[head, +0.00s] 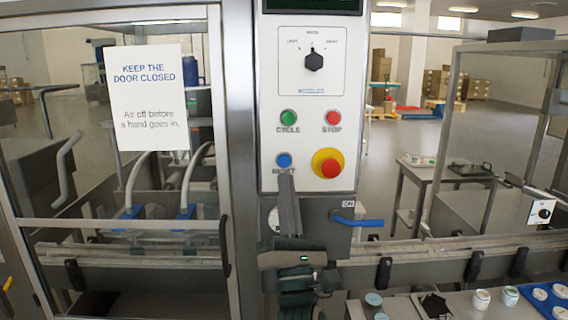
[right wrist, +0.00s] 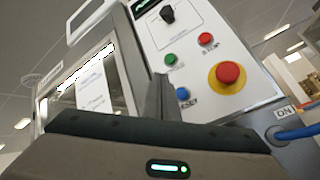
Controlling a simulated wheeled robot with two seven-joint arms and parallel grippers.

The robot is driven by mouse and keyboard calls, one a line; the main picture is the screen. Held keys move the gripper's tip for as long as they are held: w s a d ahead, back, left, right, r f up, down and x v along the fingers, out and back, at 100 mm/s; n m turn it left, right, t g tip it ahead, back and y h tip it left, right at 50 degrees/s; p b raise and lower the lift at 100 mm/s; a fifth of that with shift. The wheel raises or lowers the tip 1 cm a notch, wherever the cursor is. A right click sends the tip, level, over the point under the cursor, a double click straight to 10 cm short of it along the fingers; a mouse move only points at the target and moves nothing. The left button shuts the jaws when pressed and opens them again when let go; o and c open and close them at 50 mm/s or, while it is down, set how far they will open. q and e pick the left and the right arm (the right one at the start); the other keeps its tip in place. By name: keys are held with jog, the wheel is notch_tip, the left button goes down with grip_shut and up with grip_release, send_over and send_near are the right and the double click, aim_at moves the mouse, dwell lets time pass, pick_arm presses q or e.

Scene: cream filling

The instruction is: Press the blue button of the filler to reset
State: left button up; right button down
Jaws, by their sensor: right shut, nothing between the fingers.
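The blue button (head: 284,160), labelled RESET, sits at the lower left of the filler's white control panel (head: 309,100). It also shows in the right wrist view (right wrist: 182,94). My right gripper (head: 286,177) is shut and empty, its fingers pointing up at the panel. In the head view its tips cover part of the RESET label, just below the button. In the right wrist view the fingers (right wrist: 160,82) stand just left of the button. I cannot tell whether they touch the panel. My left gripper is not in view.
A green CYCLE button (head: 289,117), a red STOP button (head: 333,118) and a red emergency stop on yellow (head: 328,163) are close by. A blue-handled lever (head: 357,221) is below right. A glass door with a paper sign (head: 146,98) is left.

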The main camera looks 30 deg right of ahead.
jog(key=w+d+b, duration=0.1)
jog(key=w+d, duration=0.3)
jog(key=w, duration=0.2)
jog(key=shift+w, duration=0.35)
jog(key=shift+w+d+b, duration=0.4)
jog(key=shift+w+d, duration=0.15)
jog(key=shift+w, duration=0.2)
dwell(3.0)
jog(key=shift+s, duration=0.1)
jog(key=shift+s+a+p, duration=0.3)
jog(key=shift+s+a, duration=0.15)
jog(key=shift+s, duration=0.2)
dwell(0.5)
jog(key=shift+s+a+p, duration=0.25)
jog(key=shift+s+a, duration=0.2)
jog(key=shift+s, duration=0.25)
jog(key=shift+s+a+p, duration=0.2)
jog(key=shift+s+a, duration=0.2)
jog(key=shift+s, duration=0.35)
jog(key=shift+s+a+p, duration=0.25)
jog(key=shift+s+a, duration=0.2)
jog(key=shift+s, duration=0.25)
